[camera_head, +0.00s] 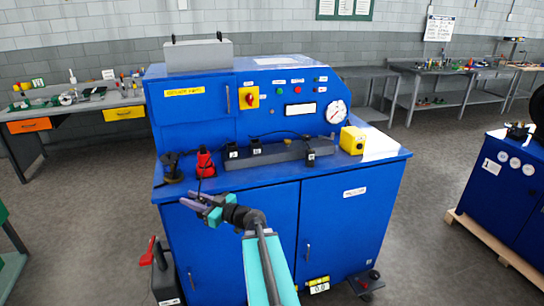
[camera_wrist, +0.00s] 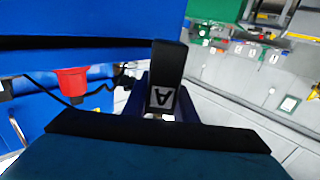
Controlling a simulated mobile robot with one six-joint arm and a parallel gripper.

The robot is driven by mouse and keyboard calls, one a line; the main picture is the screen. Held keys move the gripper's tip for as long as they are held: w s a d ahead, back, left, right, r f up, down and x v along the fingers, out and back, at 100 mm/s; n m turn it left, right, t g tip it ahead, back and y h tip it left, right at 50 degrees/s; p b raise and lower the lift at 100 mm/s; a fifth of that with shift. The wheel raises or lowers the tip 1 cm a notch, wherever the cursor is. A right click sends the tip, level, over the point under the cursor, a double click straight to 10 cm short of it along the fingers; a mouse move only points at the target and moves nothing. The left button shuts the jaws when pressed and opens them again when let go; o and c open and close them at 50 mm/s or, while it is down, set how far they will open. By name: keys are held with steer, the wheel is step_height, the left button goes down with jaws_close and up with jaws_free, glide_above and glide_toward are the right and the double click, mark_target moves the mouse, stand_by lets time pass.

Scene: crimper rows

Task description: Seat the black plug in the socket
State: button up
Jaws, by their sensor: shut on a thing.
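My gripper (camera_head: 201,207) is in front of the blue cabinet, lower than its worktop edge and at the left in the head view. Its purple fingers point left. In the wrist view the fingers are closed around a black plug (camera_wrist: 169,62) with a white label reading A. The plug is hard to make out in the head view. A long dark bar (camera_head: 275,156) lies on the worktop. Black labelled blocks (camera_head: 256,146) stand at its left part, and another block (camera_head: 310,158) is at its right. I cannot tell which one is the socket.
A red thing (camera_head: 205,163) and a dark stand (camera_head: 172,168) are at the worktop's left, close above my gripper. A yellow box (camera_head: 352,140) is at its right. Thin dark cables run over the worktop. The blue worktop's front strip (camera_head: 290,173) is clear.

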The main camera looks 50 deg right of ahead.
steer(key=s+d+r+m+h+p, duration=0.2)
steer(key=s+d, duration=0.4)
steer(key=d, duration=0.4)
steer(key=s+d+r+m+g+h+p, duration=0.1)
steer(key=s+d+r+m+h, duration=0.3)
steer(key=d, duration=0.7)
steer(key=s+d+r+m+g+h+p, duration=0.1)
steer(key=s+d+r+m+h+p, duration=0.2)
steer(key=s+d+h, duration=0.5)
steer(key=d+r, duration=0.1)
steer(key=d, duration=0.2)
steer(key=shift+s+d+m+p, duration=0.15)
steer(key=shift+d+m+p, duration=0.1)
steer(key=shift+m+p, duration=0.15)
